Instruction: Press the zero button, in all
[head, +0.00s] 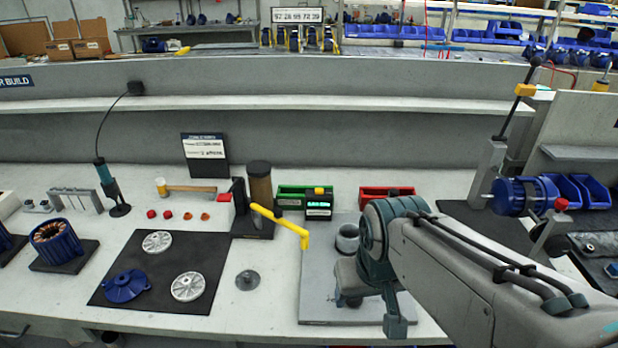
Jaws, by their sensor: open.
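A small dark box with a lit green display (318,206) stands at the back of the bench, just right of the arbor press. A yellow part (319,190) sits at its top. The display's text is too small to read, and I cannot make out a button marked zero. My arm reaches in from the lower right and bends down at a teal joint. My gripper (350,298) is low over the grey plate (325,308), to the right of and nearer than the display box. It is open, largely hidden by my arm, and apart from the box.
The press (259,190) has a yellow handle (281,225) jutting toward the plate, left of my gripper. A green bin (292,192) and a red bin (386,192) stand behind. A grey cylinder (347,238) is close by my arm. A dark mat (165,270) holds parts at left.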

